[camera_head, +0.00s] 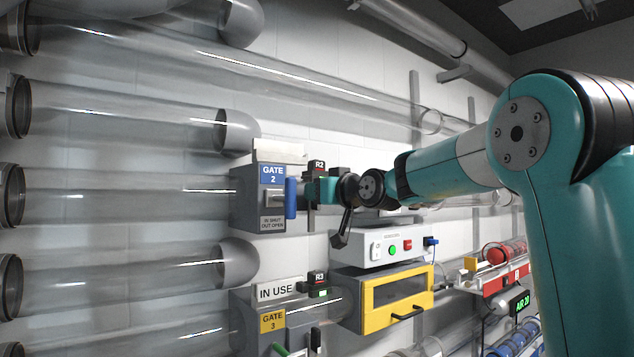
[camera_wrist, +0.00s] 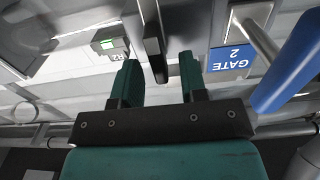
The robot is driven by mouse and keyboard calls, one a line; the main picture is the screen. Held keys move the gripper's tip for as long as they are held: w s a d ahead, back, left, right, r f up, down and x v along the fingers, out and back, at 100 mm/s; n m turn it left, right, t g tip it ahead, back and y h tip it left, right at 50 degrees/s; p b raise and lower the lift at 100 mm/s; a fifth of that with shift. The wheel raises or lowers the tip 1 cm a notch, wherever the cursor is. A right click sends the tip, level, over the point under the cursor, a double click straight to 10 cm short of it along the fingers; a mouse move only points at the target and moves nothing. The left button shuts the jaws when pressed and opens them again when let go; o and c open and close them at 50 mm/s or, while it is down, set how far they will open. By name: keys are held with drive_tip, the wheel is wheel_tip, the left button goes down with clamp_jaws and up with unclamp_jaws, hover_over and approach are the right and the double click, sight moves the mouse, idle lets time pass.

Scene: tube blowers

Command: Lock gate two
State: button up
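Gate two is a grey housing (camera_head: 240,212) with a blue GATE 2 label (camera_head: 272,174) and a plate reading "IN SHUT OUT OPEN" (camera_head: 272,223). Its blue handle (camera_head: 291,198) stands at its right side. My gripper (camera_head: 313,190) is just right of the handle. In the wrist view, the label (camera_wrist: 232,58) is upside down and the blue handle (camera_wrist: 290,70) lies right of my fingers. My gripper (camera_wrist: 160,68) is open there, with a dark upright bar (camera_wrist: 153,50) between the fingertips, apparently touching neither. In the head view my gripper partly hides this spot.
An R2 box (camera_head: 317,166) sits above my gripper. Below are a white button box (camera_head: 378,249) and a yellow-framed box (camera_head: 398,297). Gate three (camera_head: 272,322) with an "IN USE" sign (camera_head: 280,289) is lower left. Clear tubes (camera_head: 130,205) run left.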

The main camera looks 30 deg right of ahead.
drive_tip(key=shift+w, duration=0.75)
clamp_jaws()
drive_tip(key=shift+d, duration=0.1)
